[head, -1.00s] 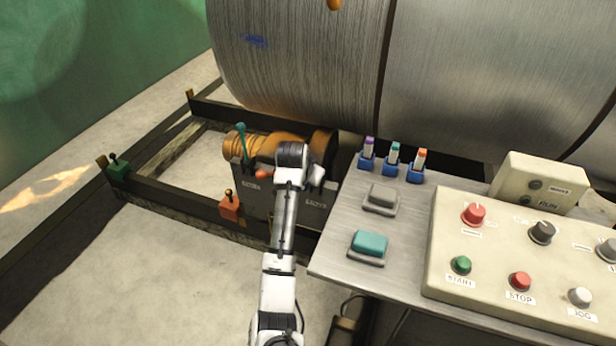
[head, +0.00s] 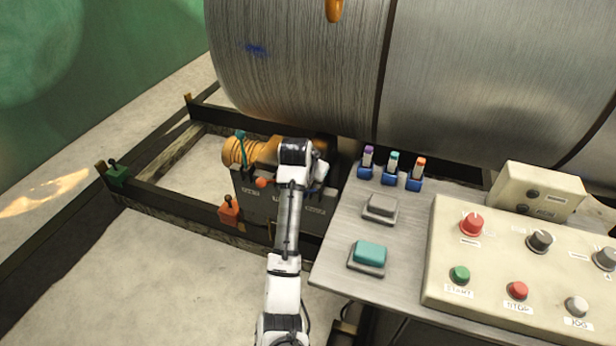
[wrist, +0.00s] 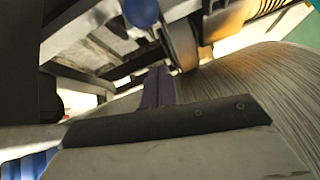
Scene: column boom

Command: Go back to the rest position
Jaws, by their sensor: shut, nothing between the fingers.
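My gripper shows in the wrist view as two dark fingers (wrist: 155,88) pressed together, with nothing between them. In the head view my white and black arm rises from the bottom centre, and its wrist hides the fingers. The arm's end is above the grey lever box (head: 262,200), left of the metal table. A teal-handled lever (head: 240,143) and an orange-red knob (head: 262,183) show beside my wrist. In the wrist view a blue ball knob (wrist: 140,12) and the brushed metal drum (wrist: 250,80) lie beyond the fingers.
The metal table (head: 335,250) stands to the right, with a teal button (head: 369,252), a grey button (head: 381,206), several markers in blue holders and a cream control panel (head: 500,235). A large drum (head: 300,70) fills the back. Bare floor (head: 150,270) lies at left.

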